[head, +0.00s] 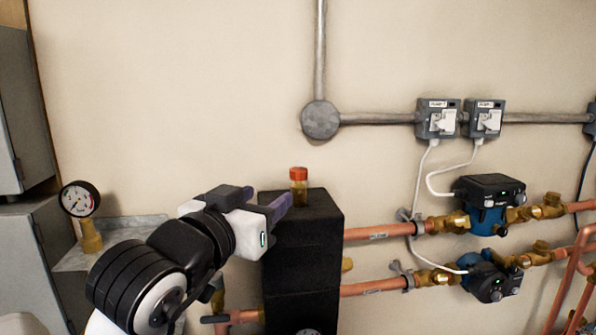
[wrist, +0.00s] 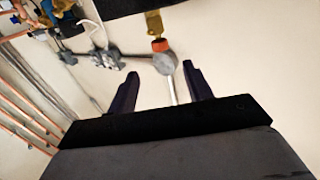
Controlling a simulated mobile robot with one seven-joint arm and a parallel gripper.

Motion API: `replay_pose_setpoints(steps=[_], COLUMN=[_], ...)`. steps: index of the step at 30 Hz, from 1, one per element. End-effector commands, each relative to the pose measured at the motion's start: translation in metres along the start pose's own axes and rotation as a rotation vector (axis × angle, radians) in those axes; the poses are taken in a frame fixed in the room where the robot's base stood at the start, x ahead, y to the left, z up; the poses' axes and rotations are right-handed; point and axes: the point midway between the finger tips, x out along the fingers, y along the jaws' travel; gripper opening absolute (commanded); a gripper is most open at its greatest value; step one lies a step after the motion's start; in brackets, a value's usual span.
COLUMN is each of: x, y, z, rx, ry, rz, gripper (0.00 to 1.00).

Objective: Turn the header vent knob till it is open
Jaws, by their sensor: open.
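The header vent is a brass fitting with a red knob (head: 298,174) on top of the black header block (head: 305,240). It stands upright in the head view. My gripper (head: 266,199) is just left of the vent, its dark purple fingers pointing toward it. In the wrist view the red knob (wrist: 159,45) and its brass body show beyond the open fingertips (wrist: 161,72), roughly centred between them. The fingers are apart, with nothing held between them. The knob looks clear of both fingers. I cannot read any open or shut marking on it.
Copper pipes (head: 385,228) with two pumps (head: 490,205) run right of the header. A pressure gauge (head: 80,199) stands at the left. A round grey junction box (head: 320,120) and conduit are on the wall behind. The space above the vent is free.

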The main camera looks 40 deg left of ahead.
Motion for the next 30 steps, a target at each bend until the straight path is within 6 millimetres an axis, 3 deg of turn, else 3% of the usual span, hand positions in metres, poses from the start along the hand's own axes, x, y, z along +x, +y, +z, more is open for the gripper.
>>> replay_pose_setpoints(steps=[18,24,30], x=[0.114,0.13,0.133], y=[0.0,0.0,0.0], z=[-0.004,-0.003,-0.001], rx=[0.0,0.001,0.001], ry=[0.002,0.004,0.005], rz=[0.0,0.0,0.0], gripper=[0.5,0.5,0.5])
